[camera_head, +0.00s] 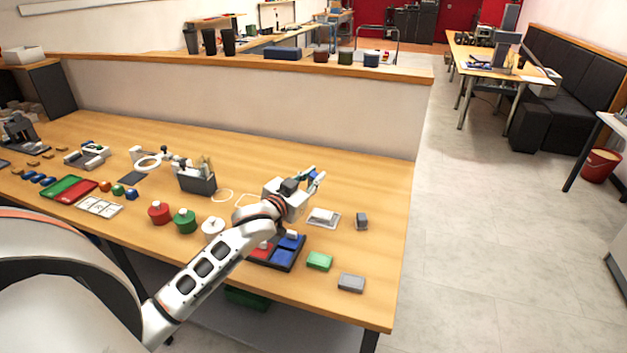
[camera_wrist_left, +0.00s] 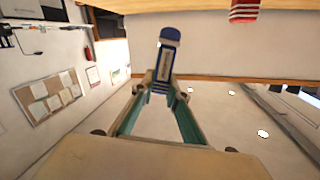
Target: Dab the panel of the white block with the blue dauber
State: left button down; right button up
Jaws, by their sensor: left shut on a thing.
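My left gripper (camera_head: 309,184) is over the right part of the wooden table, its arm coming in from the lower left. It is shut on the blue dauber (camera_head: 317,177). In the left wrist view the fingers (camera_wrist_left: 155,88) meet around the dauber's lower part, and its blue rounded end (camera_wrist_left: 170,36) points away from the gripper. My right gripper is not in view.
A dark tray (camera_head: 297,264) with red and blue parts is partly behind my arm. A green block (camera_head: 319,261), a grey block (camera_head: 351,283) and a dark grey block (camera_head: 361,221) stand nearby. A low partition (camera_head: 300,105) runs behind the table. The table's right side is mostly clear.

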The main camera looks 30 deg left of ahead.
pick_arm(q)
jog(key=shift+r, duration=1.55)
jog(key=shift+f, duration=0.1)
